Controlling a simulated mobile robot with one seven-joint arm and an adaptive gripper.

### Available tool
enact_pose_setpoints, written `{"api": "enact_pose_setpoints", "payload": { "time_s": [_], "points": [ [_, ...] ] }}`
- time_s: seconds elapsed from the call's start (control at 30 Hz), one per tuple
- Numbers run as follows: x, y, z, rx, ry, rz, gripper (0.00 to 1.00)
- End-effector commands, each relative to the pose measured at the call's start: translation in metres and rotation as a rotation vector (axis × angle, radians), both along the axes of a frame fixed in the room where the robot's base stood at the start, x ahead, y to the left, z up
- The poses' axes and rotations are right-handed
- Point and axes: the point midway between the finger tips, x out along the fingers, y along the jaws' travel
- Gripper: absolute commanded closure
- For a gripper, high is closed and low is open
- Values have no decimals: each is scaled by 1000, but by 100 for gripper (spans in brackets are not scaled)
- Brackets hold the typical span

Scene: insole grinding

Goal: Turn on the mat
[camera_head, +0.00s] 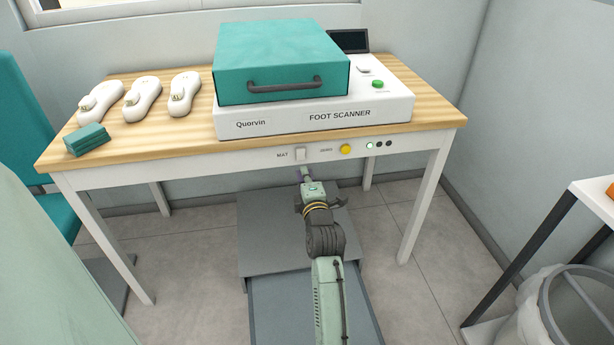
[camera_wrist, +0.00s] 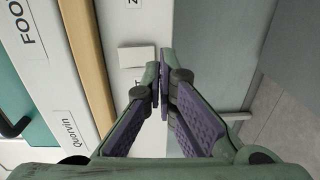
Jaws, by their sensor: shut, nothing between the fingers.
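The white rocker switch (camera_head: 300,154) labelled MAT is on the front apron of the table. It also shows in the wrist view as a pale rectangle (camera_wrist: 137,57). My gripper (camera_head: 306,173) is just below the switch in the head view, its fingers pointing toward the apron. In the wrist view my gripper (camera_wrist: 161,77) is shut and empty, its tips close to the switch's edge. I cannot tell whether they touch it. A grey flat platform (camera_head: 262,240), possibly the mat, lies on the floor below my arm.
A yellow button (camera_head: 345,149) and a lit round indicator (camera_head: 370,146) sit right of the switch. The foot scanner (camera_head: 300,119) with its teal lid (camera_head: 278,50) stands above.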

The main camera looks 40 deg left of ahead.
Motion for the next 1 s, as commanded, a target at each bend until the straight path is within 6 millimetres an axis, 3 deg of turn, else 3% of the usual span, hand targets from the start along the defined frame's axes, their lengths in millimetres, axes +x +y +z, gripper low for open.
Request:
{"api": "enact_pose_setpoints", "payload": {
  "time_s": [0.07, 0.3, 0.5, 1.0],
  "points": [
    [-1, 2, -2, -1, -1, 1, 100],
    [-40, -43, -13, 1, 1, -1, 100],
    [-59, -66, -14, 1, 2, 0, 100],
    [-65, -74, -13, -1, -1, 0, 100]
  ]
}}
